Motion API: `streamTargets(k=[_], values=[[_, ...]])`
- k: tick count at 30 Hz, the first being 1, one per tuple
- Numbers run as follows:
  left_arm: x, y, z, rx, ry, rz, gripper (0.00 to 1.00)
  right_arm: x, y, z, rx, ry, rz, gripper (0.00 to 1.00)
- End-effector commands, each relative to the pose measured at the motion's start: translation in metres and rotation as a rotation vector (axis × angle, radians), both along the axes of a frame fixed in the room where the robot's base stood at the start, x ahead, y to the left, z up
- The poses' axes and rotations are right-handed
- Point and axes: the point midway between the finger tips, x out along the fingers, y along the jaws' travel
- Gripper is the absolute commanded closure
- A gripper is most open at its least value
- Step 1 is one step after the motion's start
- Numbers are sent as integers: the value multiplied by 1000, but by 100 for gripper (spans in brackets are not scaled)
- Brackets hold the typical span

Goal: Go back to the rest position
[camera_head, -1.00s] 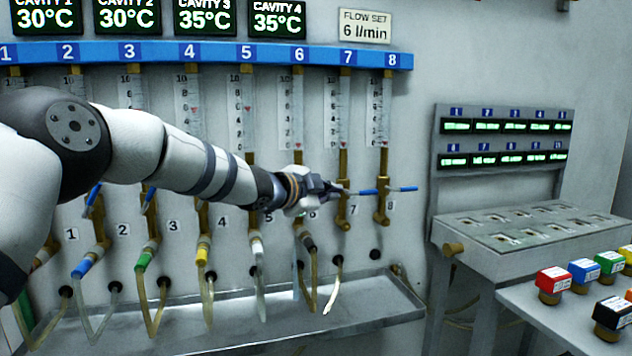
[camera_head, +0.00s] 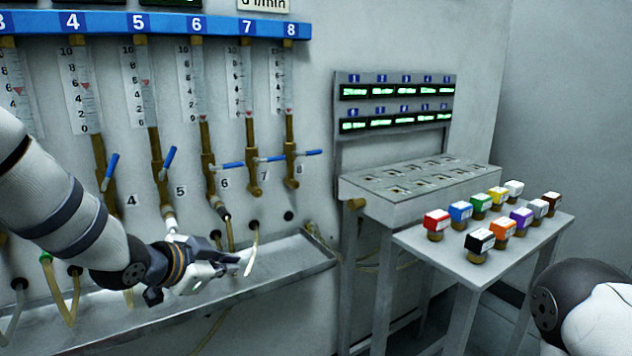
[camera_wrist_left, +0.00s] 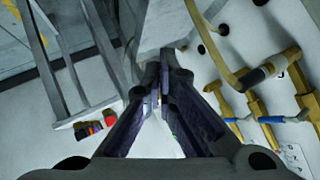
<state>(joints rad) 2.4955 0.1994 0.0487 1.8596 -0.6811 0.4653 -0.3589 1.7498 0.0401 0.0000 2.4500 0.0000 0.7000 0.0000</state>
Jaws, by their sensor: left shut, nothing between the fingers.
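My left gripper (camera_head: 236,262) is in front of the wall panel, low and over the trough (camera_head: 290,262). It is shut and empty. Its fingers also show in the left wrist view (camera_wrist_left: 163,88), converging with nothing between them. A pale hose end (camera_head: 252,240) hangs close to the fingertips; I cannot tell whether they touch. Of my right arm, only a dark and white link (camera_head: 575,305) shows at the lower right; its gripper is out of view.
Valves with blue handles (camera_head: 232,165) line the panel above my left gripper. To the right stand a slotted bench (camera_head: 352,185) with green displays (camera_head: 405,91) and a small table (camera_head: 420,245) bearing several coloured-cap blocks. Floor shows at the right.

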Motion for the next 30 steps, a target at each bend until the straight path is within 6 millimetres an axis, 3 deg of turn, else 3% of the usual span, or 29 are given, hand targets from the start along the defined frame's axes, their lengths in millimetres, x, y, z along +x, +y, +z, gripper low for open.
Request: streamTargets(k=[1,3,5,6,8,9,12,15,18,22,30], values=[[-25,-3,-45,-41,109,41,100,0,0,0,0,0,0,60],[-66,-5,-102,-99,260,122,100,0,0,0,0,0,0,60],[-107,-5,-146,-140,387,201,100,0,0,0,0,-1,0,60],[-137,-4,-173,-159,472,259,100,0,0,0,0,-1,0,60],[-185,-1,-208,-179,597,352,100,0,0,0,0,-1,0,60],[-220,2,-228,-185,679,417,100,0,0,0,0,-1,0,60],[-309,11,-263,-171,866,589,100,0,0,0,0,-2,0,60],[-385,22,-278,-132,1008,740,100,0,0,0,0,-2,0,60],[-436,31,-279,-88,1092,845,100,1,0,0,0,-2,0,60],[-463,36,-277,-60,1133,903,100,1,0,0,0,-2,0,60],[-464,37,-277,-59,1135,907,100,0,0,0,0,-2,0,60]])
